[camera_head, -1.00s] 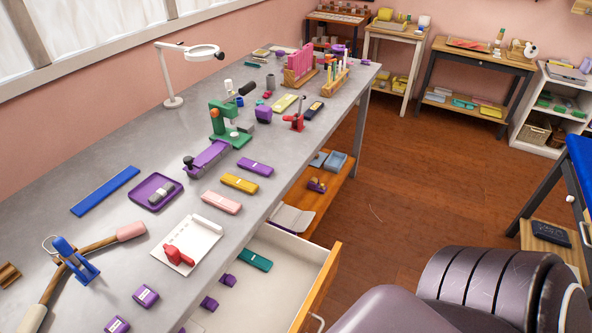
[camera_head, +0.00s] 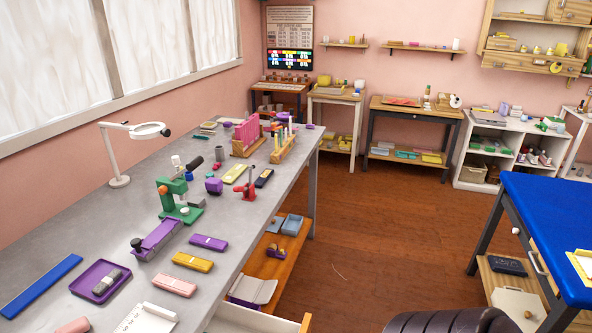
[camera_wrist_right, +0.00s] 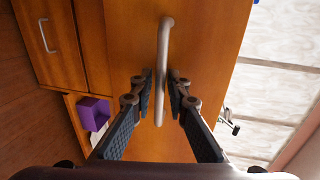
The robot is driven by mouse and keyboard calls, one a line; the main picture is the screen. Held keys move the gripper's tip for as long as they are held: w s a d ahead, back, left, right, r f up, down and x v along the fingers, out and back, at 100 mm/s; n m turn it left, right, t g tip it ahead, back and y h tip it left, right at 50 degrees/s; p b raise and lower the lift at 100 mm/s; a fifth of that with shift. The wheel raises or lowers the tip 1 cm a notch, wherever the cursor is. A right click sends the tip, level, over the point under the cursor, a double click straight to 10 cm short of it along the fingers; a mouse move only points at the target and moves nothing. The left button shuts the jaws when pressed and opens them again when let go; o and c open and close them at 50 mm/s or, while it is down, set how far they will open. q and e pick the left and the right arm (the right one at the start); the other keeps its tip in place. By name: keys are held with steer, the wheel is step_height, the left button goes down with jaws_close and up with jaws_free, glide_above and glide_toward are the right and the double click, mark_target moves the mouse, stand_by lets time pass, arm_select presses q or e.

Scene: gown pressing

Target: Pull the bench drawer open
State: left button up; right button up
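The bench drawer (camera_head: 240,320) stands open at the bottom of the head view, its pale interior showing and its wooden front edge cut off by the frame. In the right wrist view, the wooden drawer front (camera_wrist_right: 200,35) and its grey bar handle (camera_wrist_right: 164,60) lie straight ahead. My right gripper (camera_wrist_right: 161,80) is open, with one finger on each side of the handle and small gaps visible between. It holds nothing firmly that I can see. My left gripper is in neither view.
The grey bench (camera_head: 90,240) carries a green press (camera_head: 180,195), a magnifier lamp (camera_head: 120,155) and several small coloured items. A blue-topped table (camera_head: 545,220) stands at the right. A purple bin (camera_wrist_right: 93,112) shows in the wrist view.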

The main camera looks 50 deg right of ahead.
steer(key=v, duration=1.2)
